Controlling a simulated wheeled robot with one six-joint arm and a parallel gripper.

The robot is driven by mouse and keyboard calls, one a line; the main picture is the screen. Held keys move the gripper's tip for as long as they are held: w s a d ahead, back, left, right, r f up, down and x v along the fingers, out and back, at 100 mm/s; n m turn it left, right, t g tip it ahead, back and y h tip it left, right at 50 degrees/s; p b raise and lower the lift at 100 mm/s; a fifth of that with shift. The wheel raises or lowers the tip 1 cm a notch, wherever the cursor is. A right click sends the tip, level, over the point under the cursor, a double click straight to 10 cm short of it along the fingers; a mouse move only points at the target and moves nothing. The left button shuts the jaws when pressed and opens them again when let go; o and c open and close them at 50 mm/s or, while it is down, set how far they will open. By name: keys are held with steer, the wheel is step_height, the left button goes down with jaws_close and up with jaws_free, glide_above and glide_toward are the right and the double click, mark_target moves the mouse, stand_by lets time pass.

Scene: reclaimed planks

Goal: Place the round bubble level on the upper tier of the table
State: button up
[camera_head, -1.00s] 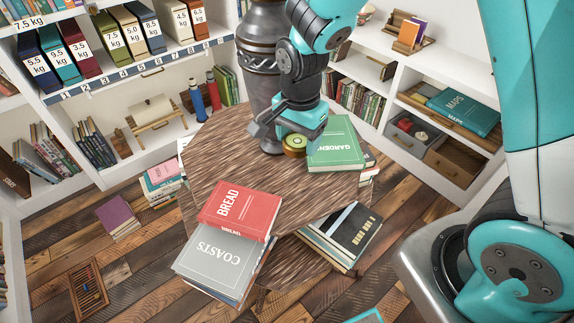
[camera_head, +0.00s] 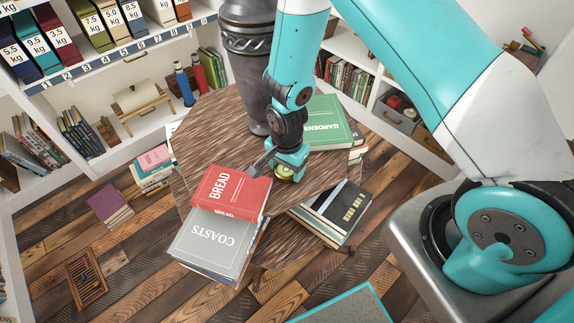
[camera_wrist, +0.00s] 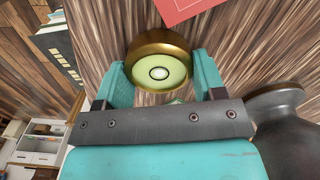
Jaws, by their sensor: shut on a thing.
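The round bubble level (camera_wrist: 160,62) has a brass rim and a pale green face with a small bubble. It sits between the two teal fingers of my gripper (camera_wrist: 163,80) in the wrist view, and the fingers are shut on it. In the head view, the bubble level (camera_head: 284,174) shows just under my gripper (camera_head: 280,172), partly hidden by it. Both are over the round wooden table's upper top (camera_head: 205,145), right of the red BREAD book. I cannot tell whether the level touches the wood.
A green GARDENS book (camera_head: 328,124) lies behind right. A dark vase (camera_head: 246,65) stands at the back. Black books (camera_head: 345,208) lie on a lower level at right.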

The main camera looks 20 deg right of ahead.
steer(key=shift+f, duration=0.2)
steer(key=o, duration=1)
steer(key=shift+r, duration=0.15)
steer(key=s+a+r+n+y, duration=0.1)
steer(key=s+r+n, duration=0.2)
steer(key=r, duration=0.6)
steer(key=s+a+r+n+y+b, duration=0.1)
steer(key=s+r+n, duration=0.15)
steer(key=r, duration=0.55)
steer(key=s+a+r+n+y, duration=0.15)
steer(key=r+n, duration=0.25)
steer(key=r, duration=0.5)
steer(key=s+r+n, duration=0.2)
steer(key=s+n, duration=0.1)
steer(key=s, duration=0.1)
steer(key=s+r+n, duration=0.2)
steer(key=s+n, duration=0.1)
steer(key=s+r+n, duration=0.2)
steer(key=s+n, duration=0.1)
steer(key=s, duration=0.1)
steer(key=shift+s+a+r+y, duration=0.3)
steer(key=shift+a+r+y, duration=0.05)
steer(key=shift+a+r, duration=0.05)
